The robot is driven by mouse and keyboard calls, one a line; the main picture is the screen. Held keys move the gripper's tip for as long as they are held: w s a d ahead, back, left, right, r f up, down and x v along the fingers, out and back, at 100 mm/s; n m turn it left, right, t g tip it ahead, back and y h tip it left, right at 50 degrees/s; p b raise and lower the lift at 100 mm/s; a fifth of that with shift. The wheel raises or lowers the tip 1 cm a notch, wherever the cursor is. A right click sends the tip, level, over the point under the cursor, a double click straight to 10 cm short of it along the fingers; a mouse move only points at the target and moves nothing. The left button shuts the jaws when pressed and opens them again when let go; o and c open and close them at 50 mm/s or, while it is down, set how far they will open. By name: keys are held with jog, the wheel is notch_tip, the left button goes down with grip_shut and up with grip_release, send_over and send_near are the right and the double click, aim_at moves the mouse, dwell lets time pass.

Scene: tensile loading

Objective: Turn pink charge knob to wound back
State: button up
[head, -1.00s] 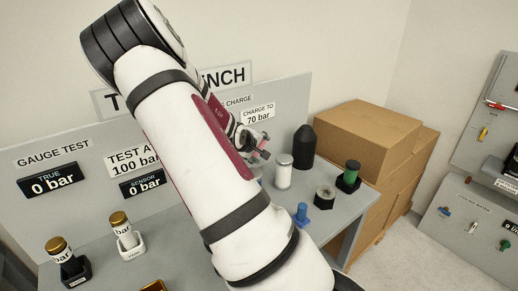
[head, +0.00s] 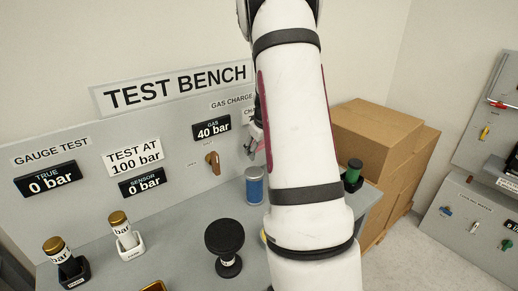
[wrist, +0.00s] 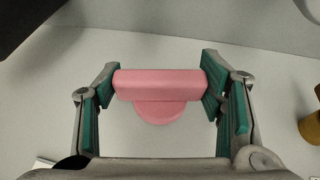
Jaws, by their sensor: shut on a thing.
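The pink charge knob (wrist: 160,84) shows in the wrist view as a wide bar with a rounded part below it, against the grey panel. My gripper (wrist: 161,88) has one green-padded finger at each end of the bar and is shut on it. The bar lies level across the wrist picture. The gas display (head: 212,128) reads 40 bar, with the charge sign partly covered.
An orange-brown lever (head: 212,160) is on the panel left of my gripper. A blue canister (head: 255,186) and a black round-topped object (head: 225,241) stand on the bench (head: 185,228). Cardboard boxes (head: 378,140) are at the right.

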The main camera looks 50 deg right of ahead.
jog(key=y, duration=0.1)
jog(key=m+t+y, duration=0.1)
jog(key=y, duration=0.1)
jog(key=shift+d+y, duration=0.2)
jog(key=shift+y, duration=0.1)
jog(key=y, duration=0.3)
jog(key=shift+m+t+y+p, duration=0.3)
jog(key=shift+t+p, duration=0.05)
jog(key=shift+t, duration=0.05)
jog(key=m+t+y+b, duration=0.1)
jog(key=y, duration=0.2)
jog(key=shift+a+f, duration=0.1)
jog(key=shift+t+y+b, duration=0.3)
jog(key=shift+t+y, duration=0.2)
jog(key=shift+y, duration=0.5)
jog(key=shift+m, duration=0.3)
jog(key=o, duration=1.2)
jog(key=shift+c, duration=0.2)
jog(key=v, duration=0.7)
